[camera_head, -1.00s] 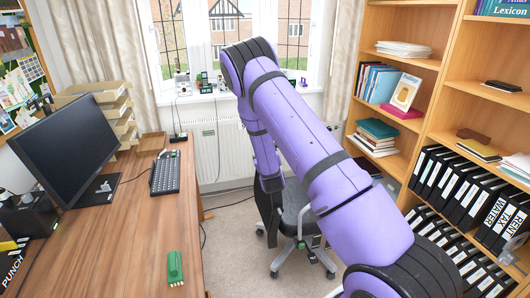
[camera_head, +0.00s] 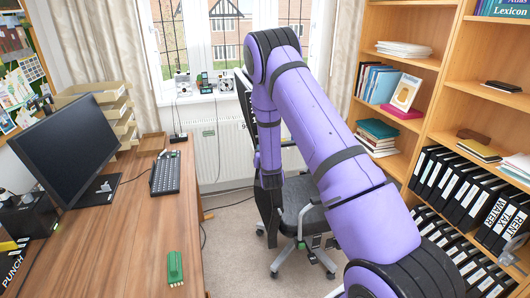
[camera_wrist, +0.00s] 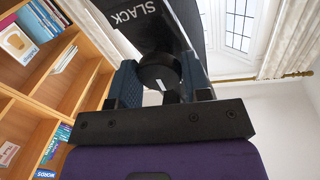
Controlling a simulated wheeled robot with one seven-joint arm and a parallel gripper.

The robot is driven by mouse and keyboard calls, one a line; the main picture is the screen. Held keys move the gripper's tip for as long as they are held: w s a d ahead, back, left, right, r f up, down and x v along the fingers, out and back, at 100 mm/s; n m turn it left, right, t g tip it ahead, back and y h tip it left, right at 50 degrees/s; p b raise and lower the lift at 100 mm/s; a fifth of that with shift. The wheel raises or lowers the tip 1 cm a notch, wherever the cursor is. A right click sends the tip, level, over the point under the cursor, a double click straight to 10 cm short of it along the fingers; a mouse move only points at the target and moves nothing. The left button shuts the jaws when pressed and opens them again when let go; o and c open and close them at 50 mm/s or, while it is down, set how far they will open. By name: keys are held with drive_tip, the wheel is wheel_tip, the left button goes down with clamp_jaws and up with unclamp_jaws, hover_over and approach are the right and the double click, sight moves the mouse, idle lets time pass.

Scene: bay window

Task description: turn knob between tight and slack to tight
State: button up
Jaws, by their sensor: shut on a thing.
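The knob (camera_wrist: 160,72) is black and round, with a small pale mark on its lower face. It sits under a dark housing with the white word SLACK (camera_wrist: 147,8) on it; no word TIGHT is legible. My gripper (camera_wrist: 158,80) is shut on the knob, one blue finger on each side of it in the wrist view. In the head view my arm reaches down to the office chair (camera_head: 300,200), and the knob and fingertips cannot be made out.
A bookcase (camera_head: 440,75) with folders fills the right. A radiator (camera_head: 215,150) is under the window. Some carpet (camera_head: 240,260) lies open between desk and chair.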

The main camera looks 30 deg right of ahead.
drive_tip(key=shift+f, duration=0.1)
drive_tip(key=o, duration=0.9)
drive_tip(key=shift+s, duration=0.1)
drive_tip(key=v, duration=1)
drive_tip(key=shift+s+a, duration=0.2)
drive_tip(key=shift+s, duration=0.1)
